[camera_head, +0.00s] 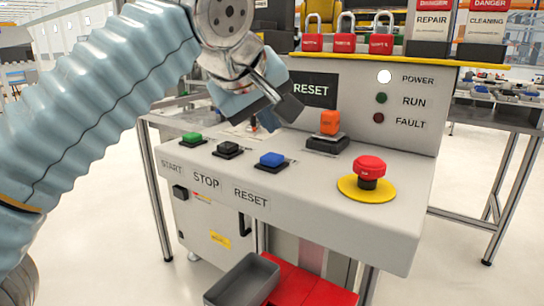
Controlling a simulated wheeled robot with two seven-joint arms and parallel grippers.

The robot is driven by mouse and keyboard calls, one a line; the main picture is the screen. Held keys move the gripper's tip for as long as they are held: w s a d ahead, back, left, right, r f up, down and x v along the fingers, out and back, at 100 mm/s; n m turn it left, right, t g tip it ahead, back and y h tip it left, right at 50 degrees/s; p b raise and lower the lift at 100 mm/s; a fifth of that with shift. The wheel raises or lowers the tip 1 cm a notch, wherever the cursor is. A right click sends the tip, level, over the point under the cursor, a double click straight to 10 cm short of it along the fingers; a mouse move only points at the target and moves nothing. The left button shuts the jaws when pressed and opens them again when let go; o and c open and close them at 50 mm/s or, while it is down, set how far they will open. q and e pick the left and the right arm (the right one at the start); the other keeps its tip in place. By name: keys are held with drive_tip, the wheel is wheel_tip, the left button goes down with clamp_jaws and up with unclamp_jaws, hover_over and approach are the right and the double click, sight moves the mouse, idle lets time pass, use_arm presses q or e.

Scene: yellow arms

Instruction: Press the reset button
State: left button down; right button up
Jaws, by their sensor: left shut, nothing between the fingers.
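The blue reset button (271,159) sits on a black base on the sloped top of the white control panel (310,188), above the printed word RESET. My left gripper (279,116) comes in from the upper left and is shut and empty. In the picture its tips are above and behind the blue button, with a visible gap. The button's top is in clear view. The green start button (192,137) and the black stop button (228,148) stand to its left. My right gripper is not in view.
A red emergency stop (369,168) on a yellow disc and an orange switch (330,122) stand to the right. A black RESET sign (312,90) is on the back panel. Padlocks (345,38) sit on the shelf above. A grey bin (243,281) is below.

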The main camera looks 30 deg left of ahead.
sight(269, 158)
use_arm(q)
drive_tip(key=shift+f+b, duration=0.55)
drive_tip(key=shift+f, duration=0.65)
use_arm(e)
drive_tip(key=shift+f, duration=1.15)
use_arm(q)
drive_tip(key=shift+f, duration=0.4)
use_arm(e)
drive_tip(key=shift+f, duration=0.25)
use_arm(q)
drive_tip(key=shift+f+b, duration=0.45)
drive_tip(key=shift+b, duration=0.15)
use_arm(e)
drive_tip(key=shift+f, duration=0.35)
use_arm(q)
drive_tip(key=shift+r+p, duration=0.95)
drive_tip(key=shift+p, duration=0.05)
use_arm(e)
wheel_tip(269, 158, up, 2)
use_arm(q)
drive_tip(key=shift+w, duration=0.1)
